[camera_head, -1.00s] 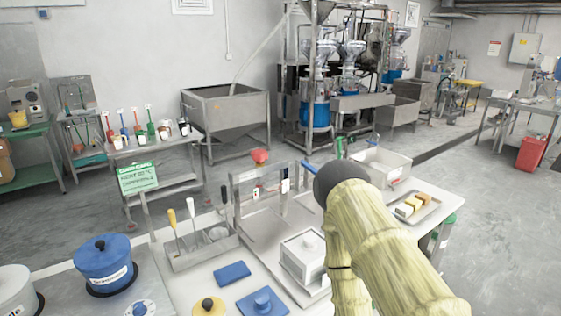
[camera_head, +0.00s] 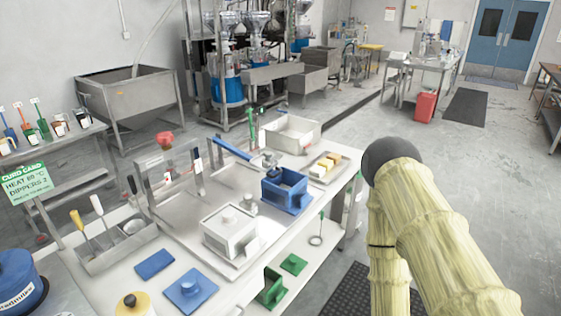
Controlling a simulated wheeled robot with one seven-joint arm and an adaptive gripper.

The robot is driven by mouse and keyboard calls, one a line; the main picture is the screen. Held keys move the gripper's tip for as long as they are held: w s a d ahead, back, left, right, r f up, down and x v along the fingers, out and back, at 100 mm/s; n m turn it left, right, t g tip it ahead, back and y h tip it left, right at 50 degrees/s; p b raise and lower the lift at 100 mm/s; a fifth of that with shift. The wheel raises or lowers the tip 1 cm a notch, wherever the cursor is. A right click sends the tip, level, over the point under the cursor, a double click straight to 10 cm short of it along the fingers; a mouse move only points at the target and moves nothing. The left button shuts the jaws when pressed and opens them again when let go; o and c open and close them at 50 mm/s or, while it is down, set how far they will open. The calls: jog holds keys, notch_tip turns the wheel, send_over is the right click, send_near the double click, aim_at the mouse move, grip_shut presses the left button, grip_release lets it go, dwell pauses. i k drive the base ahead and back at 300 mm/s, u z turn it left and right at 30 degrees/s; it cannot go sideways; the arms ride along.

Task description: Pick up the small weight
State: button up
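A small grey metal piece (camera_head: 248,204), which may be the small weight, stands on the steel tray surface between the white box and the blue box. It is too small to identify surely. Another metal piece (camera_head: 268,158) shows behind the blue box. My arm, in a pale yellow sleeve with a dark round joint, rises at the right of the view, over the floor beside the bench. My gripper is not visible, so its hold cannot be seen.
The bench holds a white lidded box (camera_head: 229,235), a blue box (camera_head: 285,190), a white basin (camera_head: 291,134) and a tray of yellow blocks (camera_head: 331,166). Blue plates (camera_head: 155,264) lie in front. Green pieces (camera_head: 293,264) are on the lower shelf. Floor to the right is open.

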aim_at(268, 161)
jog(key=k, duration=0.55)
jog(key=z, duration=0.4)
jog(key=i, duration=0.7)
jog(key=u, duration=0.6)
jog(key=i, duration=0.6)
jog(key=u, duration=0.6)
